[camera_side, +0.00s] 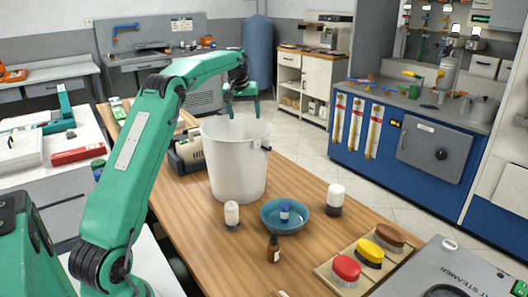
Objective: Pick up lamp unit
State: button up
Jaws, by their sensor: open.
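My gripper (243,108) points down with its jaws apart and nothing visible between them. It is over the back part of the mouth of a large white bucket (236,165) on the wooden table. No object is plainly recognisable as the lamp unit. Two white-topped objects with dark bases stand upright on the table: a small one (232,213) in front of the bucket, and a wider one (335,198) to the right. I cannot tell whether either is the lamp unit. Both are well apart from my gripper. The inside of the bucket is mostly hidden.
Red, yellow and brown brushes sit on a wooden tray (325,270) at front right. A dark-and-cream device (186,152) stands left of the bucket.

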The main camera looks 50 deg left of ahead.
jog(key=w+d+r+n+t, duration=0.1)
jog(key=w+d+r, duration=0.2)
jog(key=w+d, duration=0.4)
jog(key=m+g+h, duration=0.2)
jog(key=m+g, duration=0.1)
jog(key=m, duration=1.1)
send_near(337, 188)
jog(key=f, duration=0.5)
jog(key=shift+w+f, duration=0.3)
jog(key=shift+w, duration=0.05)
jog(key=shift+d+f, duration=0.15)
jog(key=shift+d, duration=0.05)
jog(key=shift+f, duration=1.3)
jog(key=shift+a+f, duration=0.15)
jog(key=shift+f, duration=2.45)
